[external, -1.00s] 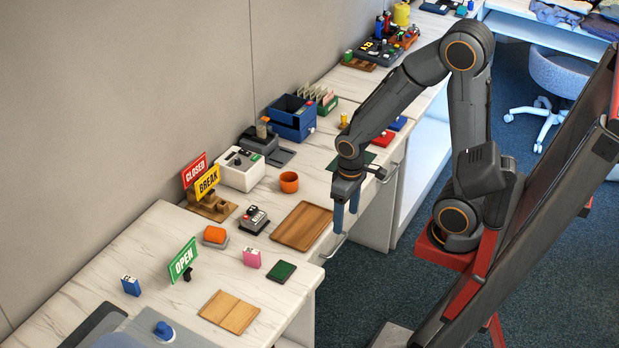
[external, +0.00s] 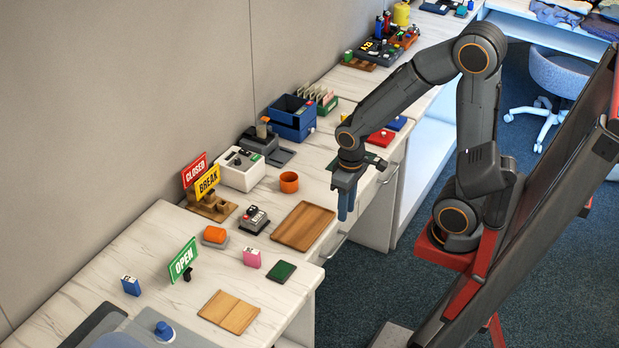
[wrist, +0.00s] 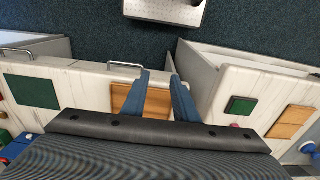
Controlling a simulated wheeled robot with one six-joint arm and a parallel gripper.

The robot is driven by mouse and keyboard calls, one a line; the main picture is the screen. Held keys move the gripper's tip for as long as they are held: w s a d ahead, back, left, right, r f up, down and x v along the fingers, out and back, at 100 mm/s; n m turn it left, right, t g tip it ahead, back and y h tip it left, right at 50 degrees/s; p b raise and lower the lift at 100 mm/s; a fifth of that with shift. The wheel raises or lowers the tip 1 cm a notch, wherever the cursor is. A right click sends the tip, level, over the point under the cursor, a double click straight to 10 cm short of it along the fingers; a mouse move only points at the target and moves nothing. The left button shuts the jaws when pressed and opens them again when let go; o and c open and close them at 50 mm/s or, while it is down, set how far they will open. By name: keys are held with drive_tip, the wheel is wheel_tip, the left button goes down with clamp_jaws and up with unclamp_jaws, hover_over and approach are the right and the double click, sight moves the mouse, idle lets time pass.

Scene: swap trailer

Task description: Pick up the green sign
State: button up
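The green sign (external: 183,259) reads OPEN and stands upright on a small dark foot on the white marbled counter at the lower left of the external view. It is not visible in the wrist view. My gripper (external: 345,212) points down near the counter's front edge, to the right of the wooden board and well away from the sign. In the wrist view my gripper (wrist: 160,76) has its two blue fingers apart with nothing between them.
A red CLOSED sign (external: 194,170) and a yellow BREAK sign (external: 207,182) stand in a wooden holder (external: 211,207).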

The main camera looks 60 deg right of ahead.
wheel_tip(320, 180, up, 8)
drive_tip(key=w+a+r+m+y+p, duration=0.2)
drive_tip(key=w+a+m, duration=0.6)
drive_tip(key=w+a, duration=0.75)
drive_tip(key=w+a+f+m, duration=0.1)
drive_tip(key=w+a+m, duration=0.2)
drive_tip(key=a, duration=0.3)
drive_tip(key=w+a+m+y+p, duration=0.1)
drive_tip(key=w+a+m, duration=0.2)
drive_tip(key=w+a, duration=0.2)
drive_tip(key=w+a+f+m+y, duration=0.1)
drive_tip(key=w+a, duration=0.3)
drive_tip(key=a, duration=0.5)
drive_tip(key=shift+w+a+f+m+g+p, duration=0.1)
drive_tip(key=shift+a+f+m+g+p, duration=0.1)
drive_tip(key=shift+m, duration=0.25)
drive_tip(key=shift+w+a+f+m+g+p, duration=0.1)
drive_tip(key=shift+f+m+g+p, duration=0.1)
drive_tip(key=shift+m, duration=0.25)
approach(182, 274)
drive_tip(key=shift+w+f+y, duration=0.1)
drive_tip(key=shift+f+y, duration=0.2)
drive_tip(key=shift+f, duration=0.35)
drive_tip(key=shift+a+f, duration=0.25)
drive_tip(key=shift+f, duration=0.45)
drive_tip(key=shift+p+x, duration=1.35)
drive_tip(key=shift+x, duration=2.05)
drive_tip(key=shift+d, duration=0.1)
drive_tip(key=shift+c, duration=0.6)
